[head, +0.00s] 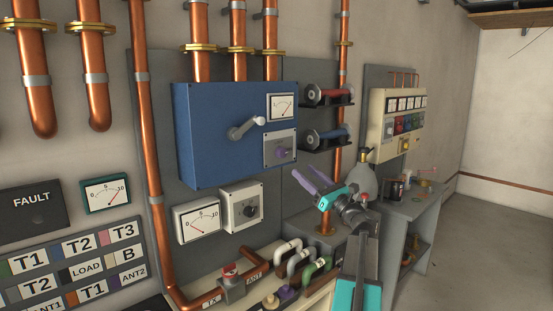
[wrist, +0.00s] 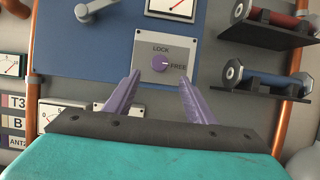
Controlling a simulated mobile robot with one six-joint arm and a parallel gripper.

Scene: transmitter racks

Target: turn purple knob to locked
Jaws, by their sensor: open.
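The purple knob (wrist: 160,63) sits on a light grey plate (wrist: 181,48) marked LOCK above the knob and FREE to its right. A small light mark on the knob seems to face FREE. In the head view the knob (head: 280,154) is at the lower right of the blue cabinet (head: 215,115). My gripper (head: 301,171) has purple fingers and is open and empty, to the right of and below the knob in that view. In the wrist view its fingertips (wrist: 160,80) stand apart below and either side of the knob, not visibly touching it.
A grey lever (head: 246,127) and a meter (head: 281,107) are on the cabinet near the knob. Red (head: 328,94) and blue (head: 326,138) cylinders on black shelves jut out at the right. A black-knob box (head: 242,206) and pipes (head: 290,262) are below.

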